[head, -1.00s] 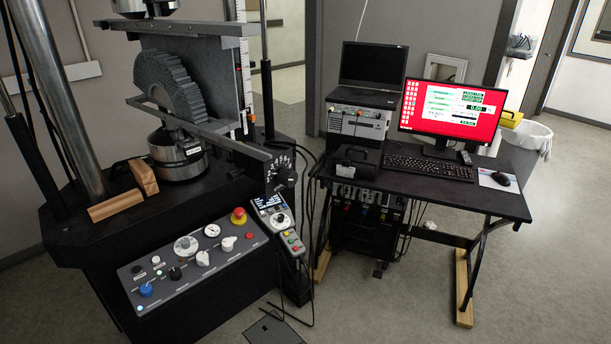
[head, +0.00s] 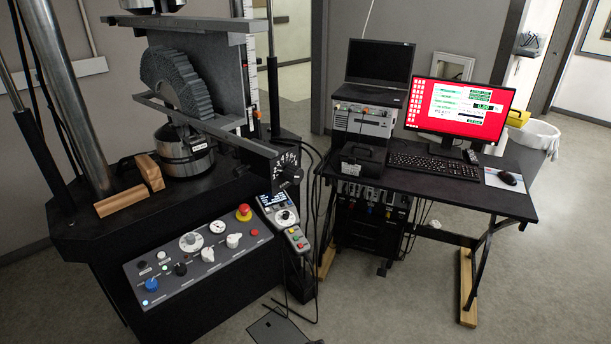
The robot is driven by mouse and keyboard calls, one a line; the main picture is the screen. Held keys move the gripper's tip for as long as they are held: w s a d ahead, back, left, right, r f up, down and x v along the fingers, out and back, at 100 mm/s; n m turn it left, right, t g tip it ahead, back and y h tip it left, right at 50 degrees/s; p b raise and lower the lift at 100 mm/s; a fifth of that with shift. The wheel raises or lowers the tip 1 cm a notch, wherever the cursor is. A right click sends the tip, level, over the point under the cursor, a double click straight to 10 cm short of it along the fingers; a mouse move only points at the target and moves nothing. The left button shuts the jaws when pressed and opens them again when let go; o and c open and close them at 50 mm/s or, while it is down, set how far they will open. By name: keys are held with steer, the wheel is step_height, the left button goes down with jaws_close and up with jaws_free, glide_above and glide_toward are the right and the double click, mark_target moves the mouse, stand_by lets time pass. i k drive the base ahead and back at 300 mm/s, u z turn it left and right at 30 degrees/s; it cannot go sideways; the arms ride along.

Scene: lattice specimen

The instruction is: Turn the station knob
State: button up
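Several knobs show in the head view, and I cannot tell which one the task names. A black knob (head: 290,174) sits on a black plate with white numbers around it, at the end of a bar on the test machine. The sloped grey control panel (head: 190,284) below carries a blue knob (head: 151,285), a black knob (head: 180,269), white knobs (head: 207,255) (head: 234,240), and a red mushroom button (head: 243,212) on a yellow base. A handheld controller (head: 284,217) with a round dial hangs at the panel's right. My gripper is not in view.
The test machine holds a grey ribbed arch (head: 178,84); wooden blocks (head: 122,201) lie on its black deck. A desk (head: 420,185) with a red-screened monitor (head: 460,108) stands to the right. Cables hang between them. The grey floor (head: 400,310) in front is mostly clear.

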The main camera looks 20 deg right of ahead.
mark_target(292, 174)
steer(key=z, duration=0.1)
steer(key=k, duration=1.5)
steer(key=u, duration=0.95)
steer(key=i, duration=1)
steer(key=u, duration=0.1)
